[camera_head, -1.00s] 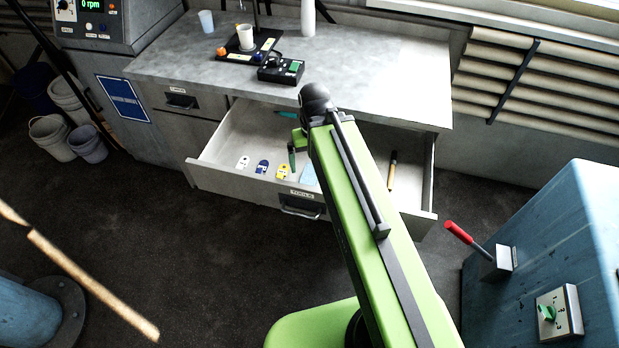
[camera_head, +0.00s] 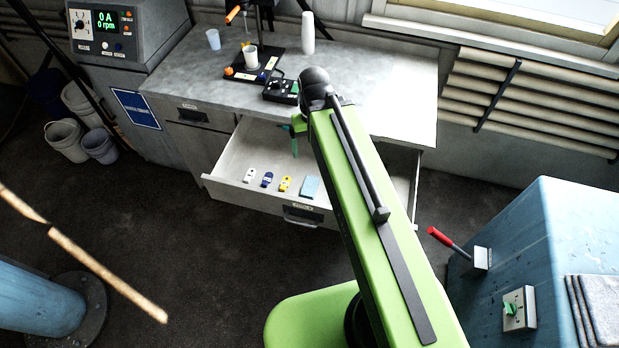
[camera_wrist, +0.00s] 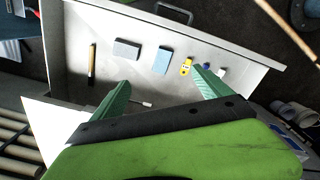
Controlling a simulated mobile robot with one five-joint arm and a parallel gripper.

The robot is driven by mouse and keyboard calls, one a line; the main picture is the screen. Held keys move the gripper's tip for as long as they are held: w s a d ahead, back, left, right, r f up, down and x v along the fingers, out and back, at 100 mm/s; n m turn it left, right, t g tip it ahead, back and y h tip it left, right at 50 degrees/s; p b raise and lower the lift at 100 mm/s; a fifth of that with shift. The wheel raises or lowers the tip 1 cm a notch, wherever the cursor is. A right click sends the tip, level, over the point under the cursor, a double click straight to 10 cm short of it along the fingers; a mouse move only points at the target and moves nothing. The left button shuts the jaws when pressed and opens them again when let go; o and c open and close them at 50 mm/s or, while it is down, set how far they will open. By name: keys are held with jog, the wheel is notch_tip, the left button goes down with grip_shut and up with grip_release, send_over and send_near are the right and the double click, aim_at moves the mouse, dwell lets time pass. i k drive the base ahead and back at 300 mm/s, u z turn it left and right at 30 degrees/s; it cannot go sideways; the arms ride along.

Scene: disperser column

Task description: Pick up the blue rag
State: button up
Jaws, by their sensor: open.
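A light blue rectangular piece, which looks like the folded blue rag (camera_head: 310,187), lies flat in the open drawer (camera_head: 232,165) near its front wall. In the wrist view the blue rag (camera_wrist: 163,60) shows between a grey block and a yellow tag. My gripper (camera_wrist: 161,77) is open and empty, with its green fingers spread over the drawer. In the wrist picture the rag lies between and just beyond the fingertips, and no contact shows. In the head view my arm hides most of the gripper; a green finger (camera_head: 295,143) shows above the drawer.
A grey block (camera_wrist: 127,48) and a thin tan-handled tool (camera_wrist: 92,64) lie beside the rag. White, blue and yellow tags (camera_head: 285,184) lie on its other side. The worktop (camera_head: 200,80) overhangs behind the drawer. Folded grey cloths (camera_head: 602,308) rest on the blue cabinet at right.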

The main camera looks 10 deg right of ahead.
aim_at(308, 188)
jog(key=k, duration=1.25)
jog(key=u, duration=0.15)
jog(key=i, duration=0.5)
jog(key=u, duration=0.6)
jog(key=i, duration=0.95)
jog(key=u, duration=0.65)
